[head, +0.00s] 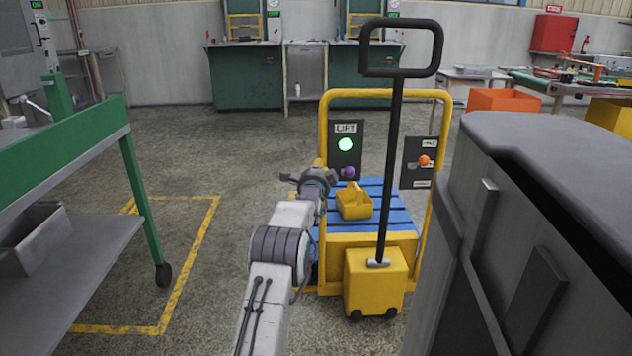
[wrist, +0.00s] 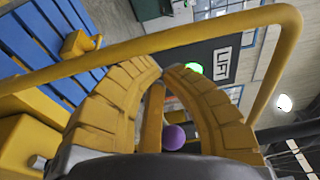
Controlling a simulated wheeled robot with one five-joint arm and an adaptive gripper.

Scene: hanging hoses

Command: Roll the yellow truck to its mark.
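The yellow truck (head: 384,94) stands right of centre in the head view, with a hooped frame, blue slatted deck (head: 398,213) and black pull handle (head: 397,110). A yellow rectangle painted on the floor (head: 189,264) lies to its left; the truck is outside it. My gripper (head: 318,182) is at the truck's left post in the head view. In the wrist view its tan fingers (wrist: 163,72) curve together, tips close, beside a yellow frame bar (wrist: 200,37). I cannot tell whether they hold anything. A purple knob (wrist: 174,138) shows between them.
The frame carries a LIFT panel (head: 345,150) with a lit green light and another panel (head: 417,162) with an orange knob. A green-framed bench (head: 70,160) stands left; a dark grey cabinet (head: 500,230) is close at right.

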